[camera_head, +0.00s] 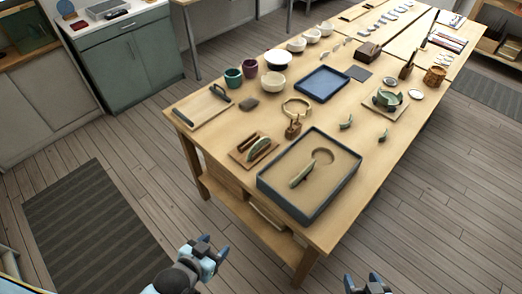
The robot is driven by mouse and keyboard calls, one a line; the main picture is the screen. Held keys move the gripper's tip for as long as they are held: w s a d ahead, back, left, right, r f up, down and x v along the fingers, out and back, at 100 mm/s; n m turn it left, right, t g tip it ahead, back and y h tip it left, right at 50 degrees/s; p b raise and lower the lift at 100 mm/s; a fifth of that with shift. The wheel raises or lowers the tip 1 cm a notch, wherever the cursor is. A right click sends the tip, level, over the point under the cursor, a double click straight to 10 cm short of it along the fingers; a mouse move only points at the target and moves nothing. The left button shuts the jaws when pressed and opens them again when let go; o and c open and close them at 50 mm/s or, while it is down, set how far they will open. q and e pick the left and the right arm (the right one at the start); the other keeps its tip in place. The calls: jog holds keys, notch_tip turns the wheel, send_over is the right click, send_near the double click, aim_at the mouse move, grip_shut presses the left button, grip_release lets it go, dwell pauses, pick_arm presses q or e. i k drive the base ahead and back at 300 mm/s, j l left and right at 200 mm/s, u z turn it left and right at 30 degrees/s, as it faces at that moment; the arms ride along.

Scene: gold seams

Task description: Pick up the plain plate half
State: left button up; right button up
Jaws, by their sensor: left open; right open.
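Which one is the plain plate half is too small to tell. My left gripper (209,252) is open and empty, low in front of the table. My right gripper (367,285) is open at the bottom edge, partly cut off. Both are well apart from these pieces.
The long wooden table (215,135) also carries a blue tray (321,83), cups, bowls, a wooden ring (296,107) and a board with green shards (387,101).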

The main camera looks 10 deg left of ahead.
aim_at(293, 183)
jog(key=k+l+u, duration=0.1)
jog(key=u, duration=0.3)
jog(key=k+l+u, duration=0.1)
jog(key=u, duration=0.35)
jog(key=k+u, duration=0.1)
jog(key=u, duration=0.3)
